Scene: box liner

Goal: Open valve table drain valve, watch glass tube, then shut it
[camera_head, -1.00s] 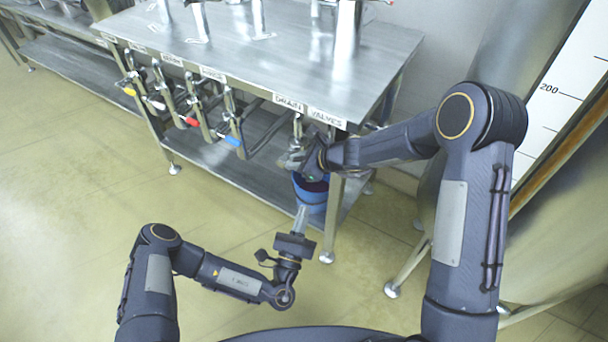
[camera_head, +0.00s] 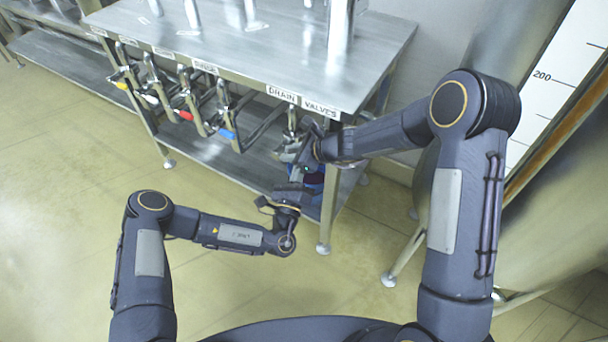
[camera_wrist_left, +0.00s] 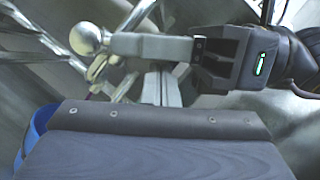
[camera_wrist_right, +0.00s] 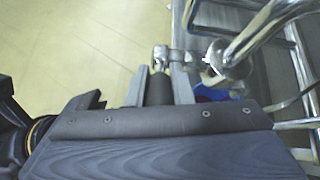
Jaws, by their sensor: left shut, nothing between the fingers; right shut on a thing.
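The valve table (camera_head: 240,100) has a row of valves under its front edge. The drain valve (camera_head: 290,137) is at the right end, below the DRAIN VALVES labels; its pipe and fitting show in the right wrist view (camera_wrist_right: 235,58). My right gripper (camera_head: 298,153) is shut on the valve's dark handle (camera_wrist_right: 158,88), which sits between its fingers. My left gripper (camera_wrist_left: 160,85) is shut and empty, just below and in front of the right one. A blue bucket (camera_wrist_left: 38,128) is mostly hidden behind my grippers. I cannot make out a glass tube.
Other valves with yellow, white, red (camera_head: 184,115) and blue (camera_head: 228,134) handles hang to the left. A table leg (camera_head: 328,215) stands right of my grippers. A large steel tank (camera_head: 560,200) is at the right. The floor at the left is clear.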

